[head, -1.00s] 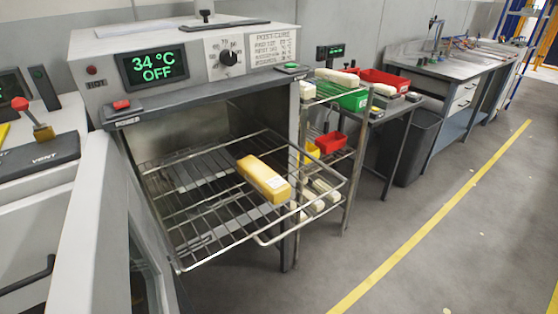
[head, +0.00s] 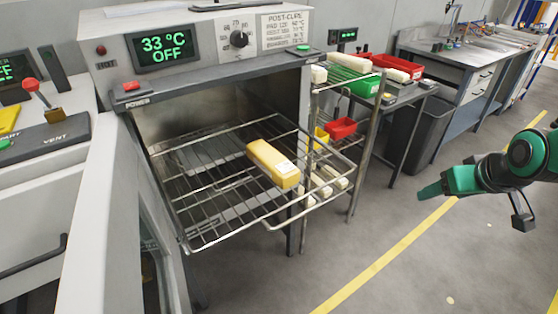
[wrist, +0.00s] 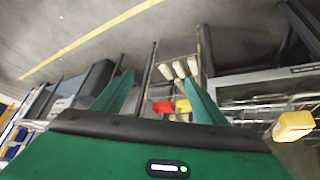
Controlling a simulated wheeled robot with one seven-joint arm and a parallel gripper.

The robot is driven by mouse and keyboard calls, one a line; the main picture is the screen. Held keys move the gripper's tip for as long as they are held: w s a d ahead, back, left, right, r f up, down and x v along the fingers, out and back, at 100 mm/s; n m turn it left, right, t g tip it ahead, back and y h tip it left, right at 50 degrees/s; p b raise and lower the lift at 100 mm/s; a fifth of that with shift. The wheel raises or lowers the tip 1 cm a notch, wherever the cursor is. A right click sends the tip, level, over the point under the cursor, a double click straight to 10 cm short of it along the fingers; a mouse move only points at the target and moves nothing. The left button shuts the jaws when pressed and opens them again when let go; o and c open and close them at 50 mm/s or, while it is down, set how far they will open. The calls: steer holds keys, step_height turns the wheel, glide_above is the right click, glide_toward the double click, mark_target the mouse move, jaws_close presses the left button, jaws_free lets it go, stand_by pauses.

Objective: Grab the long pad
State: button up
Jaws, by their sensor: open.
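The long pad appears to be the yellow block (head: 272,163) with a white label, lying on the pulled-out wire rack (head: 208,198) of the oven. It also shows at the right edge of the wrist view (wrist: 293,126). My gripper (head: 425,193) is at the right in the head view, apart from the pad and well to its right. In the wrist view its two green fingers (wrist: 155,95) stand apart with nothing between them. Several pale pads (wrist: 180,69) lie on a side rack beyond the fingers.
The oven (head: 200,60) reads 33 °C, OFF. Its open door (head: 100,215) stands at the left. A side rack with a green bin (head: 362,84) and red bin (head: 341,128) is right of the oven. A dark waste bin (head: 415,135) stands beyond. The floor at right is clear.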

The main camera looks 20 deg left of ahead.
steer(key=w+a+n+t+y, duration=0.1)
steer(key=a+n+y, duration=0.1)
steer(key=a, duration=0.6)
steer(key=w+a+n+t+y, duration=0.1)
steer(key=w+a+n+y, duration=0.1)
steer(key=a, duration=0.6)
steer(key=n+y, duration=0.3)
steer(key=y, duration=0.2)
glide_toward(275, 157)
steer(key=shift+w+a+f, duration=0.1)
steer(key=shift+w+f, duration=0.15)
steer(key=shift+w, duration=0.25)
steer(key=shift+a, duration=0.4)
steer(key=shift+y, duration=0.3)
steer(key=shift+x, duration=5.1)
steer(key=shift+f, duration=0.2)
steer(key=c, duration=1.1)
